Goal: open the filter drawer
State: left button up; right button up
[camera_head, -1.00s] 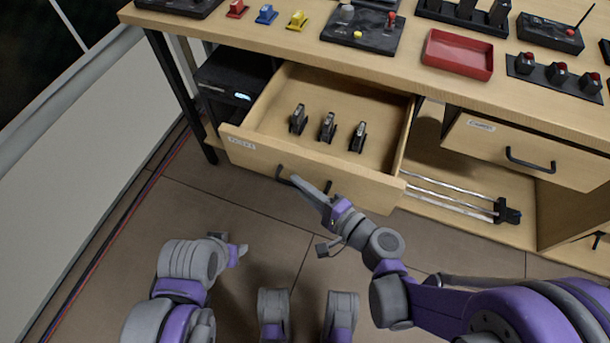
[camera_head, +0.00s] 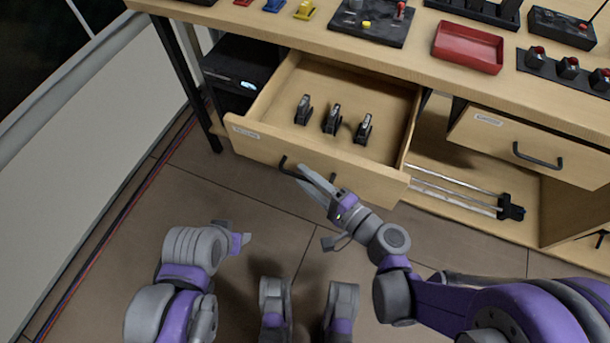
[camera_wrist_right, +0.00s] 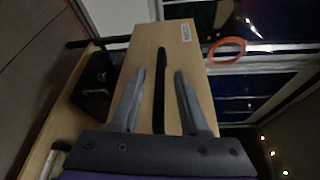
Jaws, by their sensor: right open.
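The light wood drawer (camera_head: 262,146) on the left under the table is pulled out, with a small label whose text I cannot read. Three small dark clip-like pieces (camera_head: 332,118) stand inside it. Its black bar handle (camera_head: 290,170) is on the front face. My right gripper (camera_head: 302,174) is open at the handle. In the right wrist view the handle (camera_wrist_right: 159,85) shows as a dark bar between the spread fingers (camera_wrist_right: 158,85), apart from both. My left gripper (camera_head: 240,240) is low at the left, away from the drawer; its jaws are unclear.
A black box (camera_head: 238,72) sits left of the open drawer. A red tray (camera_head: 468,47) and control panels are on the tabletop. Metal rods lie on the lower shelf. The floor in front is clear.

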pick_arm(q)
jog(key=shift+r, duration=0.25)
pick_arm(e)
jog(key=v, duration=1)
jog(key=shift+s, duration=0.1)
jog(key=s+d+f+n+g+h, duration=0.2)
jog(key=s+f+n+g+h, duration=0.1)
jog(key=f+n+g+h, duration=0.3)
jog(key=s+d+n+h, duration=0.35)
jog(key=d+h, duration=0.25)
jog(key=d, duration=0.4)
pick_arm(q)
notch_tip(320, 180, up, 23)
jog(key=w+t+p, duration=0.1)
jog(key=p, duration=1.9)
jog(key=shift+w, duration=0.2)
pick_arm(e)
notch_tip(320, 180, up, 23)
jog(key=w+h, duration=0.1)
jog(key=shift+w+d+r+n, duration=0.2)
jog(key=shift+w+d+n, duration=0.05)
jog(key=shift+w+n, duration=0.15)
